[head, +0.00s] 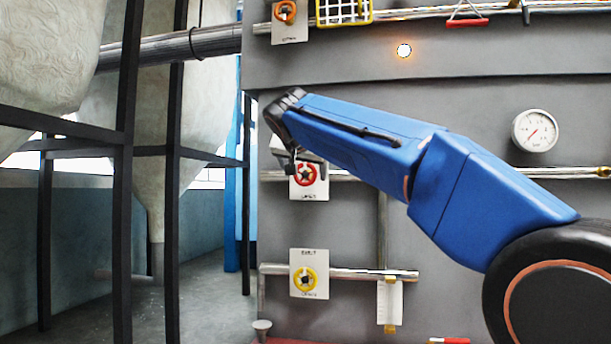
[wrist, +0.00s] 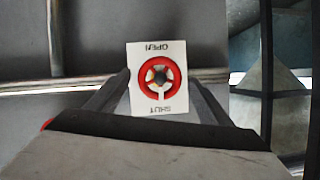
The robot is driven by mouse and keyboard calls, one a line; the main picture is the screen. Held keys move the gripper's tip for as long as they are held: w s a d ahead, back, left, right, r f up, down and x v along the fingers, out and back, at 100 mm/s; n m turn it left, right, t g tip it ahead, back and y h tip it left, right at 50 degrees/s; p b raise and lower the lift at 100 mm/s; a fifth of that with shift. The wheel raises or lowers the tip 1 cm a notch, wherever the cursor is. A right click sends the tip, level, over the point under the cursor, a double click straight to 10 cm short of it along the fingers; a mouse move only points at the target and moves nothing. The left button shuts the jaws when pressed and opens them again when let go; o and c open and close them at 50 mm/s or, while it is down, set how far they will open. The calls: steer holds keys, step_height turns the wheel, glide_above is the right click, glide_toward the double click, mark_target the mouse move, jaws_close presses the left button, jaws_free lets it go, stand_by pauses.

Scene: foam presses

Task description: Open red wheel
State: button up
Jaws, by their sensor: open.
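The red wheel (head: 306,174) sits on a white plate on the grey panel, left of the middle in the head view. In the wrist view the red wheel (wrist: 159,77) shows whole, on its plate (wrist: 142,52) lettered OPEN and SHUT, upside down in this view. My gripper (head: 291,168) is just in front of the wheel and overlaps part of the plate in the head view. In the wrist view my gripper (wrist: 160,92) is open, with one finger on each side of the plate. Whether the fingers touch anything I cannot tell.
A yellow wheel (head: 304,281) is on a plate below, and an orange wheel (head: 285,12) is above. A horizontal pipe (head: 350,175) runs behind the red wheel's plate. A gauge (head: 535,131) and a glowing lamp (head: 404,50) are on the panel. Dark posts (head: 124,200) stand at left.

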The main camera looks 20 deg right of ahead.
steer(key=shift+x, duration=1.35)
steer(key=c, duration=1.1)
steer(key=shift+o, duration=0.2)
